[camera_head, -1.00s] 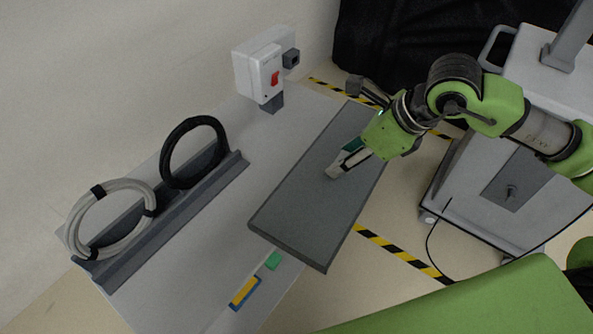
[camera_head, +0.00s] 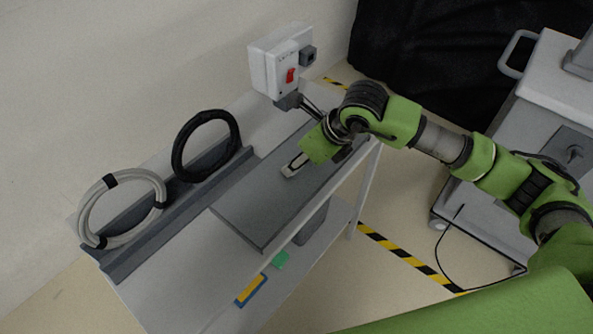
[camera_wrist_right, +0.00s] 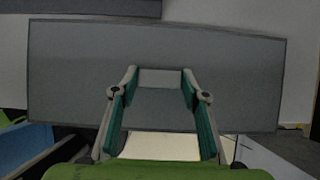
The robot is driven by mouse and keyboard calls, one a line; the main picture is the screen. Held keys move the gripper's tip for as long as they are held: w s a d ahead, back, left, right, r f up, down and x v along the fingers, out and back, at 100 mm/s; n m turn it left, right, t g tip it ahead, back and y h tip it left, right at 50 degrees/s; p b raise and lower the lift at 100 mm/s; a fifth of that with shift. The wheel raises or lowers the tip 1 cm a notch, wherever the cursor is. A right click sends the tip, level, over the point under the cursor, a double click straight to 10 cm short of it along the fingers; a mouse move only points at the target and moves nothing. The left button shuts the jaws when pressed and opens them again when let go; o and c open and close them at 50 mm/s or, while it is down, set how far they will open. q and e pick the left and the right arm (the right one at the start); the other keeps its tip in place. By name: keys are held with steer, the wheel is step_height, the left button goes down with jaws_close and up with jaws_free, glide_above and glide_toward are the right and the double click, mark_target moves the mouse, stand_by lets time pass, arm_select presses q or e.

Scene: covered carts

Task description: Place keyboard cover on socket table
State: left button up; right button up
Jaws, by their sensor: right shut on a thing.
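The keyboard cover (camera_head: 252,212) is a flat dark grey panel. In the head view it lies over the white socket table (camera_head: 178,272), alongside the dark rail. I cannot tell whether it touches the tabletop. My right gripper (camera_head: 292,168) is shut on the cover from above, near its middle. In the right wrist view the cover (camera_wrist_right: 75,70) spans most of the picture, with the gripper's fingers (camera_wrist_right: 160,80) on a raised part at its middle. My left gripper is not in view.
A white socket box (camera_head: 279,68) with a red switch stands at the table's back. A black cable coil (camera_head: 176,155) and a grey cable coil (camera_head: 82,215) stand by the rail (camera_head: 135,255). Blue-yellow (camera_head: 251,290) and green (camera_head: 281,260) pieces lie near the front edge. A grey cart (camera_head: 520,120) stands right.

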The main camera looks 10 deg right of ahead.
steer(key=shift+w+a+f, duration=0.15)
steer(key=shift+f, duration=0.1)
steer(key=f+b, duration=0.2)
steer(key=f, duration=0.1)
steer(key=shift+w+a+f, duration=0.15)
steer(key=shift+a+f, duration=0.05)
steer(key=shift+f, duration=0.1)
steer(key=shift+r, duration=0.1)
steer(key=o, duration=1)
